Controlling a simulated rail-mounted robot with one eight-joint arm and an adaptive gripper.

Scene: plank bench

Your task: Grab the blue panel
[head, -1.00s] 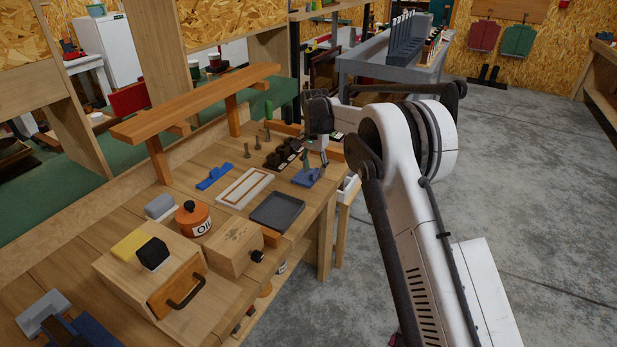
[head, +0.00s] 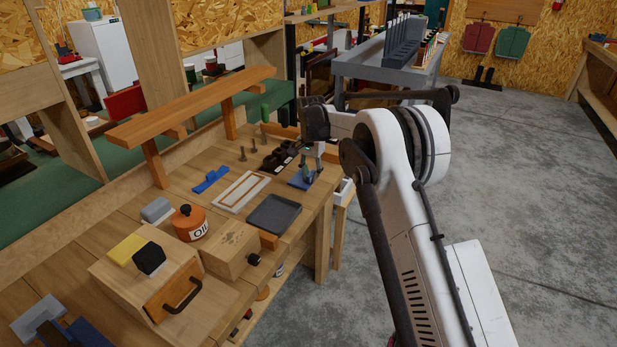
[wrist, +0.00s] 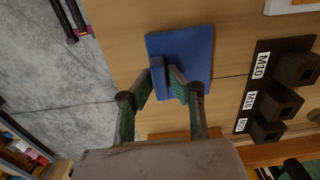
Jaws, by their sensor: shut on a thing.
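The blue panel (head: 299,183) lies flat near the right edge of the bench, beyond the dark tray. In the wrist view it is a blue square (wrist: 197,45) with a raised blue grip block (wrist: 159,78). My gripper (head: 309,172) reaches down over the panel. In the wrist view its green-grey fingers (wrist: 166,76) are shut on the raised block. The fingers hide part of the block and of the panel's near edge. The panel appears to rest on the wood; I cannot tell any gap under it.
A black holder with labelled sockets (wrist: 272,87) stands close to the right of the panel in the wrist view. The dark tray (head: 273,214), a white framed piece (head: 241,191) and another blue piece (head: 210,180) lie nearby. Bare floor (wrist: 45,85) shows past the bench edge.

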